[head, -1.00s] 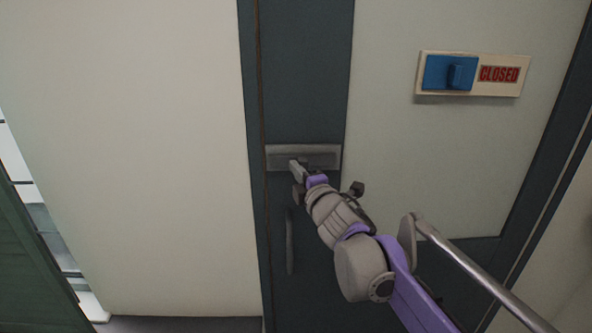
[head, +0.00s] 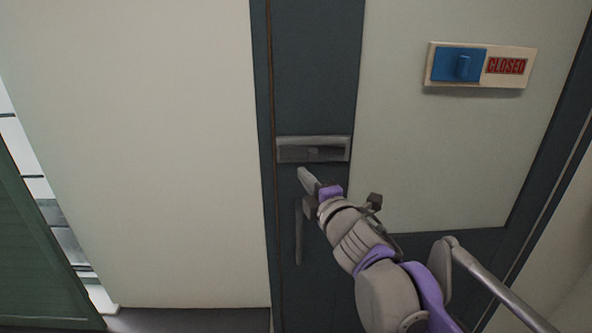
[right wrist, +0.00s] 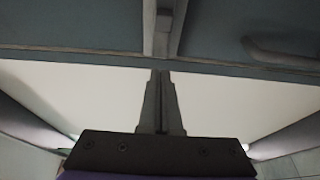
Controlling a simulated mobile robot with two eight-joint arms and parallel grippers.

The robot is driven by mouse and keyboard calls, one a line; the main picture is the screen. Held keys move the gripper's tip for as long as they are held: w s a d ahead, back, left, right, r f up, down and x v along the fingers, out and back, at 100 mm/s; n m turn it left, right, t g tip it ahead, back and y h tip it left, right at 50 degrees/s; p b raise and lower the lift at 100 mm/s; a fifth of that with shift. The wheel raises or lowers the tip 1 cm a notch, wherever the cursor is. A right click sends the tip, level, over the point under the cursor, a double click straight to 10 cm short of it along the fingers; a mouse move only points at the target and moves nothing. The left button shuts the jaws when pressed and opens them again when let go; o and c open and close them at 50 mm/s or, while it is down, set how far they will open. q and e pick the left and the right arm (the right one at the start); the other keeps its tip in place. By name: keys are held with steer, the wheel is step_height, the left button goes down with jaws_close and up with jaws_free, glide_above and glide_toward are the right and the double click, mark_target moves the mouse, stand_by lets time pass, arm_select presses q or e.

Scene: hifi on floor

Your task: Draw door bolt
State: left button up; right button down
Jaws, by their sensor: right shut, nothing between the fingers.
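The door bolt (head: 313,149) is a grey metal plate with a recessed slot, set across the dark door frame strip. A small block (head: 313,154) sits near the middle of the slot. The right wrist view also shows a block (right wrist: 162,45) in a pale rail, just beyond my fingertips. My right gripper (head: 302,172) is shut and empty, with its tips just below the plate in the head view. In the right wrist view its fingers (right wrist: 160,74) are together. I cannot tell the exact gap to the bolt. My left gripper is out of view.
A vertical door handle (head: 299,232) is below the bolt, beside my right gripper. A sign with a blue slider (head: 459,65) and the word CLOSED is on the pale door panel at the upper right. A green panel (head: 40,250) stands at the left. A pale wall is left of the door.

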steer(key=shift+v, duration=0.9)
steer(key=shift+a, duration=0.15)
steer(key=s+d+f+m+g+h, duration=0.4)
steer(key=s+d+f+m+h, duration=0.4)
steer(key=d+f+m, duration=0.55)
steer(key=s+a+f+m+g+y, duration=0.1)
steer(key=s+f+m+g, duration=0.6)
steer(key=s+f, duration=1.3)
steer(key=shift+s+f+m+g+y, duration=0.15)
steer(key=shift+s+m+g+y, duration=0.15)
steer(key=shift+s+m+y, duration=0.25)
